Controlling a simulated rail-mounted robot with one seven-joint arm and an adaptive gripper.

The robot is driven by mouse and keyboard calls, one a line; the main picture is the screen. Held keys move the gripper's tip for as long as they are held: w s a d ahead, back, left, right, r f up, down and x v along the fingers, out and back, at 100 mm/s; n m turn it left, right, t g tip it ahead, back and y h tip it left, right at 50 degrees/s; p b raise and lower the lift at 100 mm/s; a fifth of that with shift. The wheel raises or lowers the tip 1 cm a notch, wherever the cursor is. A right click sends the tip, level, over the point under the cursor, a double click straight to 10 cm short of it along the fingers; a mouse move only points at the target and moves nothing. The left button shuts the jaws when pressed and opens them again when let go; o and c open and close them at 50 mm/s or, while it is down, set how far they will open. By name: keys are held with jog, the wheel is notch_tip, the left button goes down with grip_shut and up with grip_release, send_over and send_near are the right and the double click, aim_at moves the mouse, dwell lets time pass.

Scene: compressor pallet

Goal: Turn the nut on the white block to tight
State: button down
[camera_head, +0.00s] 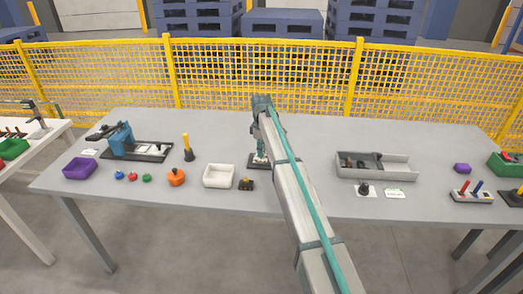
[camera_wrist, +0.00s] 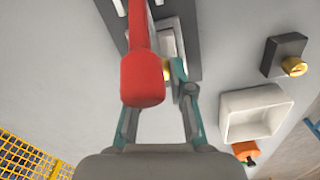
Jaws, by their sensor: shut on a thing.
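The white block (camera_wrist: 168,38) sits on a dark base plate in the wrist view, at top centre. In the head view the dark base (camera_head: 258,160) shows under my arm at mid-table. A small yellow nut (camera_wrist: 166,70) shows in part at the block's near end. My gripper (camera_wrist: 164,78) has its teal fingers around the nut, shut on it; the right fingertip is at its right side. A red handle (camera_wrist: 142,82) rises close to the camera and hides the left fingertip and part of the nut. In the head view my gripper (camera_head: 260,149) points down over the base.
A white bin (camera_head: 219,176) and a dark block with a yellow knob (camera_head: 246,184) stand close by, to the left and front. A grey tray (camera_head: 399,168) lies to the right. A blue device (camera_head: 122,138) stands at the left. Table between base and tray is clear.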

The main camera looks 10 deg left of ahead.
jog(key=shift+m, duration=0.6)
jog(key=c, duration=1)
grip_release()
notch_tip(320, 180, up, 12)
jog(key=shift+r, duration=0.1)
